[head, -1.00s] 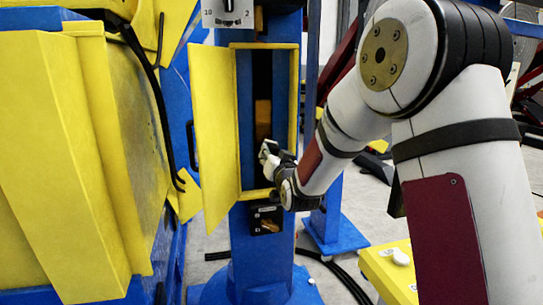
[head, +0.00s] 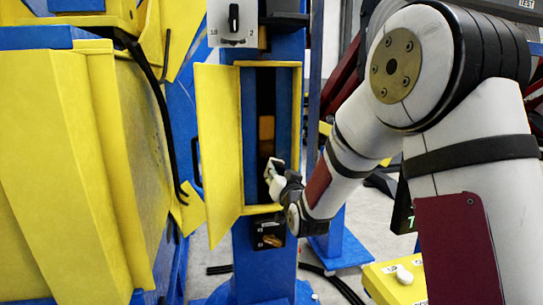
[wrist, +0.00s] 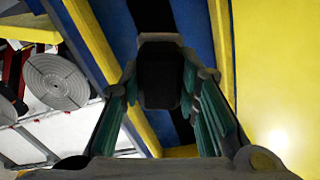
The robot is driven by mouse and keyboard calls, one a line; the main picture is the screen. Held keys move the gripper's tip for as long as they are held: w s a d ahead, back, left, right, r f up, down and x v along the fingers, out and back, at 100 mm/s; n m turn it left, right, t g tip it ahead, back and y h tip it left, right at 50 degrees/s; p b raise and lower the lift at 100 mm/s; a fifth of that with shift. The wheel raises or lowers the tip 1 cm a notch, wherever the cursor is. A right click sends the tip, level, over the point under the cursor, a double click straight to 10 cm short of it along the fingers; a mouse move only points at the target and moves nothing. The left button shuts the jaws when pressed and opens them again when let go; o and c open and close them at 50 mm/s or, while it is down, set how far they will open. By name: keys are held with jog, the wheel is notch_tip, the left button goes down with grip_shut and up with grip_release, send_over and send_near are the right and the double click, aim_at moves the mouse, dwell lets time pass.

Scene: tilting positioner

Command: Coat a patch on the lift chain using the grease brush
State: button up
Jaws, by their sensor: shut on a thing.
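My gripper (head: 274,170) is at the open front of the blue column, in front of the lower part of its tall opening. In the wrist view, its green-padded fingers stand on either side of a dark block, apparently the grease brush (wrist: 160,82), and are shut on it. The brush's bristles cannot be made out. The lift chain (head: 266,92) seems to be the dark vertical strip inside the opening; it also runs behind the brush in the wrist view (wrist: 151,14). Whether brush and chain touch cannot be told.
A yellow door (head: 217,145) stands open left of the opening, close to my gripper. An orange-brown block (head: 266,130) sits inside the opening above my gripper. A black box (head: 269,235) is fixed below. A large yellow machine (head: 75,160) fills the left side.

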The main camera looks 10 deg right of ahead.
jog(key=w+b, duration=0.4)
jog(key=w, duration=0.2)
jog(key=shift+w, duration=0.4)
jog(key=shift+w+b, duration=0.75)
jog(key=shift+w, duration=0.35)
dwell(0.8)
jog(key=shift+s+r+p, duration=0.1)
jog(key=shift+r+p, duration=0.4)
jog(key=shift+r, duration=1.45)
jog(key=shift+r+p, duration=0.4)
jog(key=shift+r, duration=1.4)
